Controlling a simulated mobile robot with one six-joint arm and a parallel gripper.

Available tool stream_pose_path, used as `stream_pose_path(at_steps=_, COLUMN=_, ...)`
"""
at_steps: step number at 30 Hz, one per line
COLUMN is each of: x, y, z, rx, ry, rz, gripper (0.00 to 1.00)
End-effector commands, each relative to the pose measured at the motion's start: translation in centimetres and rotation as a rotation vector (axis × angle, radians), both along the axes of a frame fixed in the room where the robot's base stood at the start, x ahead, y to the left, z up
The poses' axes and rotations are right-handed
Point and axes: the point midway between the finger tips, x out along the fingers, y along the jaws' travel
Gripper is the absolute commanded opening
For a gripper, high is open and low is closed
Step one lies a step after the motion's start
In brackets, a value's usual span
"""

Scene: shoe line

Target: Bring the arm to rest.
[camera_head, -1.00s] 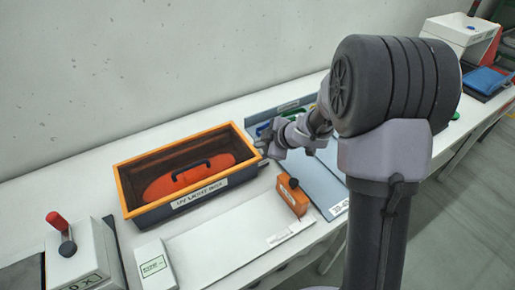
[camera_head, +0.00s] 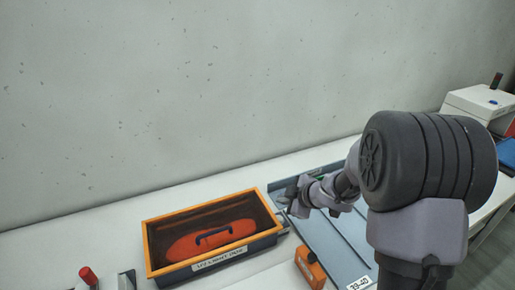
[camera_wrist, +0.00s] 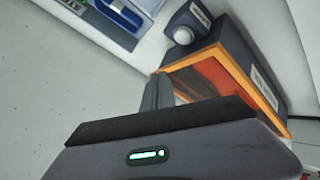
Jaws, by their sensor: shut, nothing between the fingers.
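My gripper (camera_head: 284,200) is at the end of my folded arm, above the bench near the right end of the orange-rimmed bin. It is shut and empty. In the wrist view its dark fingers (camera_wrist: 158,92) point toward the bin, which fills the right side of that view. My arm's large dark joint covers the right part of the head view and hides some of the bench behind it.
The orange-rimmed bin (camera_head: 152,249) holds a red-orange object with a dark handle (camera_head: 212,241). A grey-blue tray (camera_head: 335,238) lies right of it, with an orange block (camera_head: 309,268) at its front. A red-topped handle (camera_head: 88,275) stands left. The wall (camera_head: 180,90) rises behind.

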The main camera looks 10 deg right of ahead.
Motion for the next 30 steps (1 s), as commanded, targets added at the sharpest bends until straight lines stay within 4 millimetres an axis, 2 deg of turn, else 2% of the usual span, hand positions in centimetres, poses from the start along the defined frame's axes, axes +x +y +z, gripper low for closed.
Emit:
stream_pose_path(at_steps=2, x=0.3, y=-1.1, z=2.9, rx=-0.007, ry=-0.033, rz=-0.110, gripper=0.00)
stream_pose_path(at_steps=4, x=-0.5, y=-3.3, z=7.5, rx=0.006, ry=-0.070, rz=-0.329, gripper=0.00)
stream_pose_path(at_steps=5, x=-1.6, y=-4.3, z=9.6, rx=0.025, ry=-0.080, rz=-0.445, gripper=0.00)
stream_pose_path(at_steps=6, x=-3.9, y=-5.5, z=12.0, rx=0.068, ry=-0.078, rz=-0.606, gripper=0.00)
stream_pose_path(at_steps=8, x=-8.8, y=-6.5, z=14.4, rx=0.163, ry=-0.040, rz=-0.833, gripper=0.00)
stream_pose_path(at_steps=9, x=-12.6, y=-6.3, z=15.2, rx=0.247, ry=0.009, rz=-0.967, gripper=0.00)
stream_pose_path(at_steps=10, x=-15.6, y=-5.8, z=15.3, rx=0.317, ry=0.060, rz=-1.057, gripper=0.00)
stream_pose_path(at_steps=12, x=-21.7, y=-3.4, z=14.6, rx=0.474, ry=0.197, rz=-1.202, gripper=0.00)
stream_pose_path(at_steps=15, x=-27.9, y=0.6, z=13.5, rx=0.650, ry=0.385, rz=-1.293, gripper=0.00)
stream_pose_path(at_steps=16, x=-29.2, y=1.7, z=13.3, rx=0.687, ry=0.431, rz=-1.303, gripper=0.00)
stream_pose_path(at_steps=18, x=-31.3, y=3.5, z=13.0, rx=0.750, ry=0.512, rz=-1.315, gripper=0.00)
stream_pose_path(at_steps=21, x=-32.6, y=4.7, z=12.9, rx=0.787, ry=0.568, rz=-1.319, gripper=0.00)
stream_pose_path(at_steps=30, x=-32.7, y=4.8, z=12.9, rx=0.790, ry=0.572, rz=-1.321, gripper=0.00)
